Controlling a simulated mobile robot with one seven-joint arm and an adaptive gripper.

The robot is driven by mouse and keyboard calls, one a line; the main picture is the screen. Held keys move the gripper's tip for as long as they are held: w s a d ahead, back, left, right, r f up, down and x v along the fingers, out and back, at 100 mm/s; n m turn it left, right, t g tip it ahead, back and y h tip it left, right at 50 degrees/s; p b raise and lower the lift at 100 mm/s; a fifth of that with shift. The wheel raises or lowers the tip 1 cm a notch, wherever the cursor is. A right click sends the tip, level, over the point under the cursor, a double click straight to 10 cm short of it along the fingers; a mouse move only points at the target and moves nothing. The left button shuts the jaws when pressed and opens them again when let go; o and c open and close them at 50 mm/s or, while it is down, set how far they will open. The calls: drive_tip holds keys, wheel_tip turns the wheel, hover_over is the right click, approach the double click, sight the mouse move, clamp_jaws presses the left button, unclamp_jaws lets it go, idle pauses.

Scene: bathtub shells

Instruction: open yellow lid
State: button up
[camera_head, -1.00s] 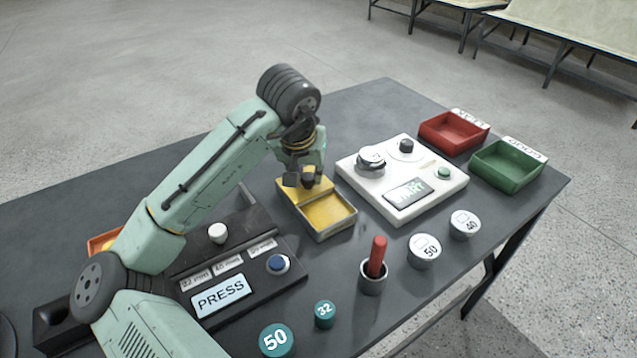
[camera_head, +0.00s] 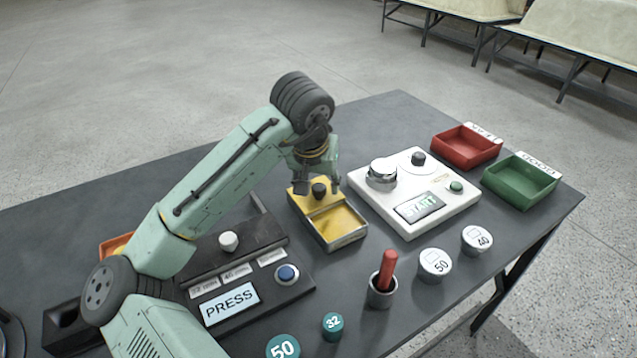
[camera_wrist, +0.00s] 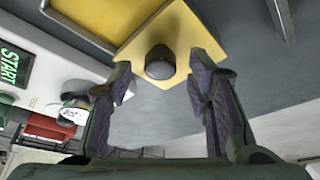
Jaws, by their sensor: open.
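The yellow lid (camera_head: 315,204) lies at the back end of a metal-edged box (camera_head: 346,240), whose front part shows an open yellow interior. A dark round knob (camera_head: 319,190) stands on the lid. My gripper (camera_head: 317,184) is over the lid with its fingers open on either side of the knob. In the wrist view, the lid (camera_wrist: 182,38) and its knob (camera_wrist: 160,63) lie just beyond and between the fingertips (camera_wrist: 162,82). The fingers appear apart from the knob, and nothing is held.
A white START device (camera_head: 450,212) stands right of the box. A black PRESS panel (camera_head: 265,305) is at front left. A cup (camera_head: 381,296) holds a red stick (camera_head: 388,268) in front. Red (camera_head: 466,148) and green (camera_head: 520,184) trays sit at the back right.

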drive_tip(key=v, duration=1.1)
drive_tip(key=shift+r, duration=0.15)
drive_tip(key=shift+s, duration=0.1)
